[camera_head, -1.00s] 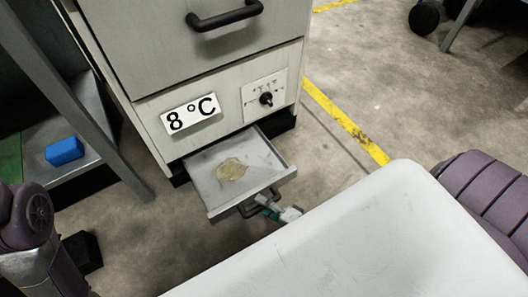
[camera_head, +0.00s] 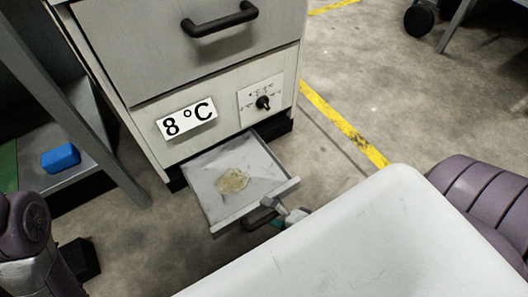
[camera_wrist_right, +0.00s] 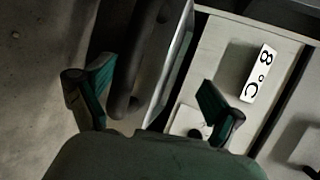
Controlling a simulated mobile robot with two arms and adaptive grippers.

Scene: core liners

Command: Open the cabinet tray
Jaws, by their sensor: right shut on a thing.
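The cabinet tray (camera_head: 203,179) is a shallow grey drawer at the bottom of the white cabinet (camera_head: 152,140), pulled partly out. A yellowish stain or patch (camera_head: 233,181) lies on its floor. Its dark handle (camera_head: 258,220) is on the front face, partly hidden by my right gripper (camera_head: 284,216). In the right wrist view the handle (camera_wrist_right: 127,75) lies between the fingers of my right gripper (camera_wrist_right: 155,100), which is shut on it. My left arm shows at the left edge of the head view; its gripper is out of view.
A larger drawer with a black handle (camera_head: 221,20) is above, shut. An "8 °C" label (camera_head: 187,118) and a dial (camera_head: 263,102) are on the cabinet front. A metal rack with a blue block (camera_head: 61,158) stands at the left. Floor shows to the right, with a yellow line (camera_head: 343,124).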

